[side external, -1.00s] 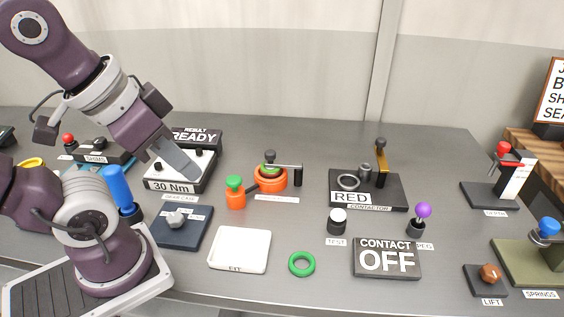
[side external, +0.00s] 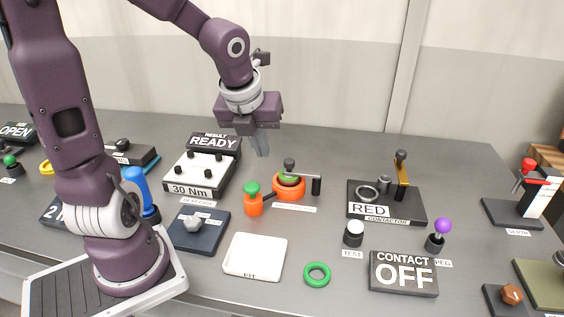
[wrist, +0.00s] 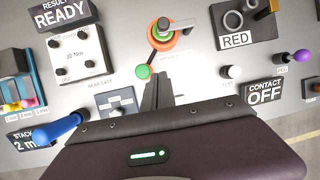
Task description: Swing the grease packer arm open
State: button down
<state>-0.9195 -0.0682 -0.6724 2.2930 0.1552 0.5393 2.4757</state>
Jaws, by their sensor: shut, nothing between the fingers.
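An orange round unit (side external: 289,190), likely the grease packer, stands in the middle of the table; its label is too small to read. A grey bar (side external: 304,175) with a black knob (side external: 290,164) crosses its top towards a black post (side external: 316,186). An orange pot with a green knob (side external: 252,188) joins its left side. The wrist view also shows the orange unit (wrist: 178,42) and the green knob (wrist: 142,71). My gripper (side external: 262,153) is shut and empty, pointing down above the table, up and left of the unit; its fingers (wrist: 160,88) also show in the wrist view.
The white 30 Nm box (side external: 203,175) and READY sign (side external: 214,143) stand left of the unit. The RED contactor block (side external: 387,202) stands to its right. A white tray (side external: 255,257) and green ring (side external: 317,275) lie in front. Free table lies behind the unit.

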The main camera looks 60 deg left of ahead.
jog(key=m, duration=0.1)
jog(key=w+a+m, duration=0.1)
jog(key=m, duration=0.1)
jog(key=shift+w+a+f+m, duration=0.2)
jog(key=shift+w+f+m, duration=0.1)
jog(key=shift+f, duration=0.1)
jog(key=shift+f, duration=0.1)
jog(key=shift+w+a+f, duration=0.6)
jog(key=shift+w+f, duration=0.55)
jog(key=shift+f, duration=0.35)
jog(key=shift+w+a+f, duration=0.55)
jog(key=shift+w+f, duration=0.55)
jog(key=shift+f, duration=0.45)
jog(key=shift+w+a+f, duration=0.6)
jog(key=shift+w+f, duration=0.55)
jog(key=shift+f, duration=0.35)
jog(key=shift+a, duration=0.1)
